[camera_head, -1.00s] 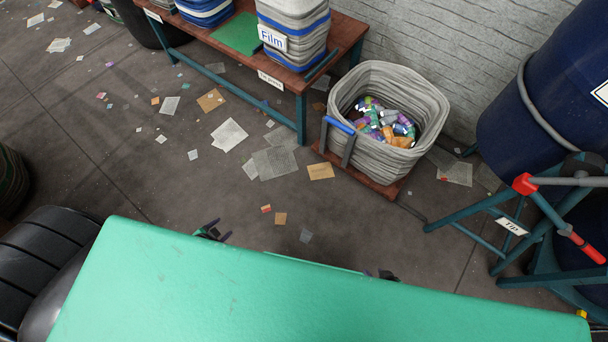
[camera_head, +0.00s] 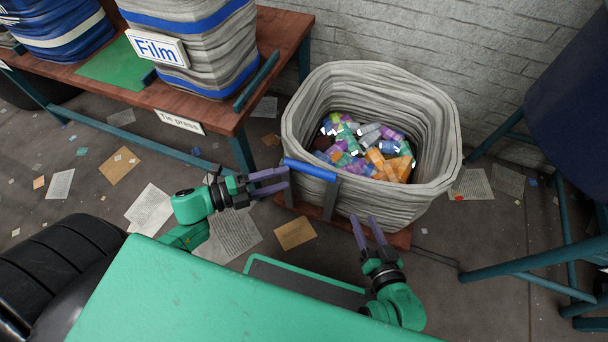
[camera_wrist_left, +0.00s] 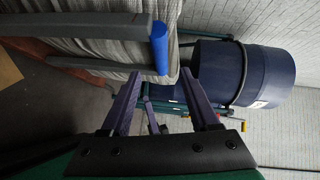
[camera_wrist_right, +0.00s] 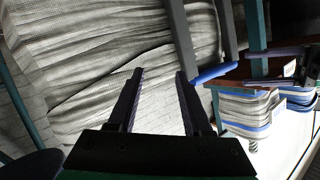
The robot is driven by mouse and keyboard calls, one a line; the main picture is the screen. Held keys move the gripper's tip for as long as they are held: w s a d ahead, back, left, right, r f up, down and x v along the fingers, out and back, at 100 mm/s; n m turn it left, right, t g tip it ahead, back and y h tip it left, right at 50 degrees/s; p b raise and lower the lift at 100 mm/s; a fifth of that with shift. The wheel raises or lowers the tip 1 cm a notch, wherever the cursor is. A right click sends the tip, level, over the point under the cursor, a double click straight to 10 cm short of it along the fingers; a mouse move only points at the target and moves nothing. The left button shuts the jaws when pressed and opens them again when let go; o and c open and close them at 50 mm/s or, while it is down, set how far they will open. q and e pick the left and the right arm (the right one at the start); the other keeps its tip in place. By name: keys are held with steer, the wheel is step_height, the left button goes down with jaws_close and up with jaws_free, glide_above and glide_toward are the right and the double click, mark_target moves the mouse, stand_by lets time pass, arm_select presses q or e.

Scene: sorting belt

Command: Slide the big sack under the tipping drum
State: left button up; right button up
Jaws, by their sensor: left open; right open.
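The big grey sack (camera_head: 300,120), full of coloured bottles (camera_head: 365,150), stands upright on a low wooden base (camera_head: 400,238) with a blue handle bar (camera_head: 310,169) on dark posts at its near side. My left gripper (camera_head: 288,182) is open and empty, just left of the bar. The left wrist view shows the bar (camera_wrist_left: 160,46) just beyond its fingers. My right gripper (camera_head: 366,222) is open and empty, low in front of the sack. The sack fills much of the right wrist view (camera_wrist_right: 110,60). The dark blue tipping drum (camera_head: 575,100) is partly cut off at right; it also shows in the left wrist view (camera_wrist_left: 220,75).
A teal stand (camera_head: 540,270) carries the drum at right. A wooden bench (camera_head: 225,112) with a "Film" sack (camera_head: 195,75) stands left of the big sack. Paper scraps (camera_head: 150,208) litter the floor. A brick wall (camera_head: 430,45) runs behind. Some floor is bare between sack and stand.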

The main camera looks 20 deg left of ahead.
mark_target(305, 172)
arm_select(q)
steer(key=b+x, duration=0.1)
steer(key=x, duration=0.3)
steer(key=b+x, duration=0.1)
steer(key=x, duration=0.2)
steer(key=shift+w+d, duration=0.15)
steer(key=shift+d, duration=0.1)
jaws_close()
arm_select(e)
steer(key=w+r+t, duration=0.4)
steer(key=w+r, duration=0.1)
steer(key=r, duration=0.5)
steer(key=w+d+r+n+t+y, duration=0.1)
steer(key=w+r+t, duration=0.2)
steer(key=r, duration=0.8)
steer(key=w, duration=0.2)
steer(key=shift+w+d+r+t+y, duration=0.15)
steer(key=shift+w+d+t+y, duration=0.15)
steer(key=shift+w+t, duration=0.1)
